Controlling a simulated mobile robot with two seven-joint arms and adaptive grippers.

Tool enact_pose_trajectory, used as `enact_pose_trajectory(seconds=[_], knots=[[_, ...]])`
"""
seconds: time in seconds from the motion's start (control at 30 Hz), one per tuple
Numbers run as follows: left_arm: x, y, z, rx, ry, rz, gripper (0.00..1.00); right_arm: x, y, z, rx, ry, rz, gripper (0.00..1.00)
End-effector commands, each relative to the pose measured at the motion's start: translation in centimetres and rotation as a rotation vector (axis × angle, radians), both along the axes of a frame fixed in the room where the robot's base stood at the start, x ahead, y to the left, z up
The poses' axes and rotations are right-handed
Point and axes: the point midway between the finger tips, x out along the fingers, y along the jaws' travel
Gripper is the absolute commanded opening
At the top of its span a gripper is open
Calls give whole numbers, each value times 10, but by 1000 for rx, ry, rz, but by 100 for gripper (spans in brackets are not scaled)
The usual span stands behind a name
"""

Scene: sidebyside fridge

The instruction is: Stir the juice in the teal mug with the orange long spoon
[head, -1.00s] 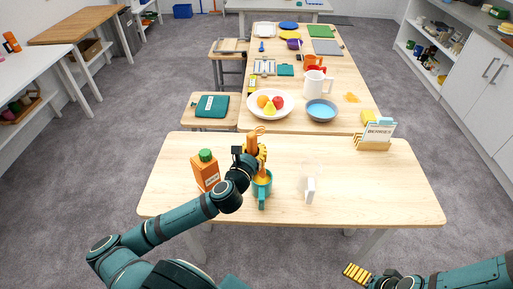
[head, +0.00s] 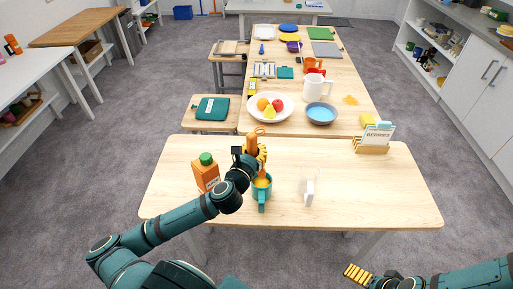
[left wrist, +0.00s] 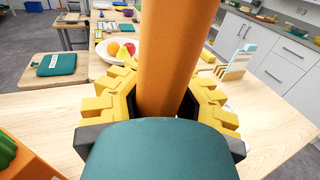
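The teal mug (head: 261,194) stands upright near the front of the near table, with orange juice (head: 262,182) showing at its top. My left gripper (head: 261,158) is shut on the orange long spoon (head: 253,136) just above the mug. The spoon stands roughly upright, its upper end rising above the fingers; its lower end is hidden by the gripper and mug. In the left wrist view the orange handle (left wrist: 170,60) runs between my yellow fingers. My right gripper (head: 357,272) is away from the table at the lower right, and its finger opening is unclear.
An orange juice carton (head: 207,175) with a green cap stands just left of the mug. A clear upright object with a white part (head: 309,190) stands to the right. A wooden card holder (head: 372,147) is at the back right. The table's right half is mostly clear.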

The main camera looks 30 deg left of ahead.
Motion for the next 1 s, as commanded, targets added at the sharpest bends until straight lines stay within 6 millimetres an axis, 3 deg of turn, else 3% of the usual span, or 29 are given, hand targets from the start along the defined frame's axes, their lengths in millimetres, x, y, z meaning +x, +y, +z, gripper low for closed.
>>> enact_pose_trajectory(seconds=[0.27, 0.5, 1.0], knots=[[0, 0, 28, 1, -1, -1, 0, 0, 0, 25, 0, 0, 0, 100], [0, 0, 46, 1, -1, -1, 0, 0, 0, 31, 0, 0, 0, 100], [0, 0, 48, 0, -1, 0, 0, 0, 0, 31, 0, 0, 0, 100]])
